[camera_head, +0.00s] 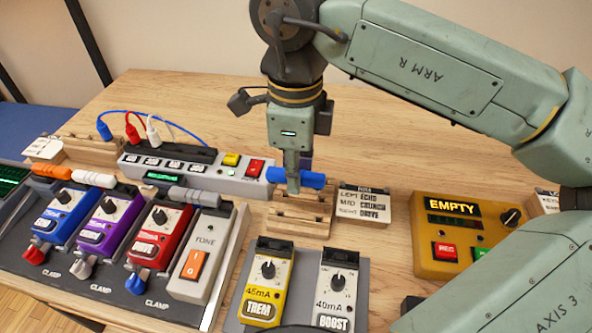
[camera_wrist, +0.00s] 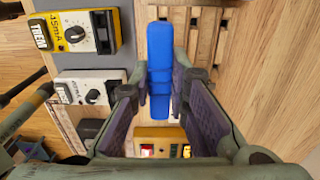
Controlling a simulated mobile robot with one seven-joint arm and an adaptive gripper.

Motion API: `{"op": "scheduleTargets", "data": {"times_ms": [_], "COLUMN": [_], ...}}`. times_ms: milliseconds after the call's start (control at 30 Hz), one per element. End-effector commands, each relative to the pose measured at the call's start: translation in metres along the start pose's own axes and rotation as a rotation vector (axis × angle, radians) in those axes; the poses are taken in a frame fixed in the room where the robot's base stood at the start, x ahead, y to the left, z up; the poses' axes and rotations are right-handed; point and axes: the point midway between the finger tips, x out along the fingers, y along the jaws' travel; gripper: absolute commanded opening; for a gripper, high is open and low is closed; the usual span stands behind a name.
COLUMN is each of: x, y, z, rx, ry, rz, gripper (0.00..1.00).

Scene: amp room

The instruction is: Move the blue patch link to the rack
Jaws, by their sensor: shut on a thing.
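The blue patch link (camera_head: 314,180) is a short blue bar with thicker ends, lying crosswise in my gripper (camera_head: 292,184). It also shows in the wrist view (camera_wrist: 160,60), with my fingers closed around its near part. A wooden rack (camera_head: 302,225) with slotted rails stands directly below and in front of the link in the head view. In the wrist view the slotted wood (camera_wrist: 205,45) lies behind the link. The link is at the rack's rear edge; I cannot tell whether it touches the wood. My fingers hide its middle.
A power strip (camera_head: 195,172) stands close on the left. Yellow and white pedals (camera_head: 267,285) sit in front. A label card (camera_head: 365,205) and an orange looper (camera_head: 462,230) are right. Orange-white and grey links (camera_head: 190,194) bridge the left pedals. Another wooden rack (camera_head: 90,150) is back left.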

Motion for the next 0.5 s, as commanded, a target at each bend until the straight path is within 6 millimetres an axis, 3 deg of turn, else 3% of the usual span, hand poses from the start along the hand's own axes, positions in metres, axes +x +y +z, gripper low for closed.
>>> {"op": "scheduleTargets", "data": {"times_ms": [500], "x": [0.016], "y": [-0.003], "z": [0.001], "rx": [0.005], "ry": [0.001], "rz": [-0.001], "gripper": [0.00]}}
